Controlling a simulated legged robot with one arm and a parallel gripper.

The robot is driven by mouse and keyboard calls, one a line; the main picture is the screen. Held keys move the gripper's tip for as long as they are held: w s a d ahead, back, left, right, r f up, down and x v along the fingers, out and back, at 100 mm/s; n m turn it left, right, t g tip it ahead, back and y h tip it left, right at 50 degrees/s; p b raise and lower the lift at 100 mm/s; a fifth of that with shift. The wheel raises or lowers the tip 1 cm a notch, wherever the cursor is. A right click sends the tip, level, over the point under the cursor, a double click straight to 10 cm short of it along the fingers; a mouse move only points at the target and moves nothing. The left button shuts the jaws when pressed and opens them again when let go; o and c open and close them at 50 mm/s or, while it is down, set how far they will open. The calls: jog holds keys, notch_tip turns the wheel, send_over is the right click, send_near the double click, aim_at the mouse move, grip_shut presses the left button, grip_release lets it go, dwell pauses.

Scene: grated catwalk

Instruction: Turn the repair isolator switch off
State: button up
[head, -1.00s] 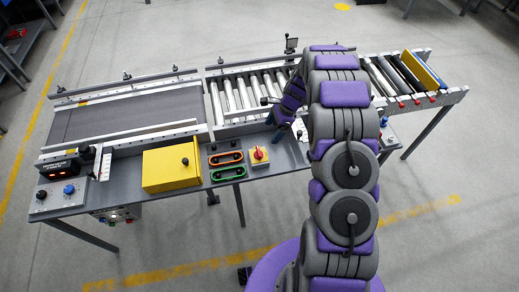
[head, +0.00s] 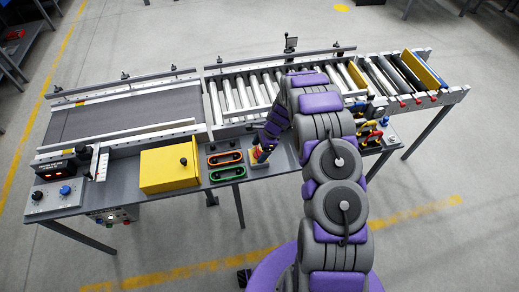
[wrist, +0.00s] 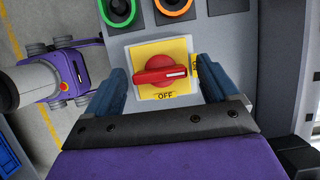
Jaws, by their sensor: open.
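The repair isolator switch (wrist: 162,72) is a red rotary knob on a yellow plate (wrist: 178,48). In the wrist view its handle lies level, with its white mark at the right end, beside a partly hidden label on the plate's right edge. An "OFF" label is at the plate's lower edge. In the head view the switch (head: 257,155) is partly covered by my arm's end. My gripper (wrist: 163,75) is open, with one blue-grey finger on each side of the plate. The fingers appear apart from the knob; their height above it is hard to tell.
A green ring (wrist: 118,10) and an orange ring (wrist: 173,8) lie just beyond the plate in the wrist view. In the head view, a yellow box (head: 170,170) stands left of them. The roller conveyor (head: 240,92) runs behind. Red-and-yellow items (head: 370,133) sit right of my arm.

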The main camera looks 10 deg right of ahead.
jog(key=shift+c, duration=0.2)
jog(key=c, duration=1)
jog(key=shift+r+n, duration=0.1)
jog(key=shift+n, duration=0.2)
jog(key=n, duration=0.1)
jog(key=n+g+p, duration=0.1)
jog(key=n, duration=0.1)
jog(key=n+g+p, duration=0.1)
jog(key=shift+w+n+h, duration=0.3)
jog(key=n+g+h, duration=0.1)
jog(key=n, duration=0.3)
jog(key=shift+a+n+p, duration=0.1)
jog(key=shift+n+p, duration=0.2)
jog(key=shift+p, duration=0.1)
jog(key=n, duration=0.2)
jog(key=n+g+h, duration=0.1)
jog(key=n, duration=0.1)
jog(key=shift+w+a+h, duration=0.1)
jog(key=shift+a+h, duration=0.05)
jog(key=shift+h, duration=0.15)
jog(key=shift+n+h, duration=0.6)
jog(key=shift+n, duration=1.3)
jog(key=shift+a+n, duration=0.1)
jog(key=shift+n, duration=0.2)
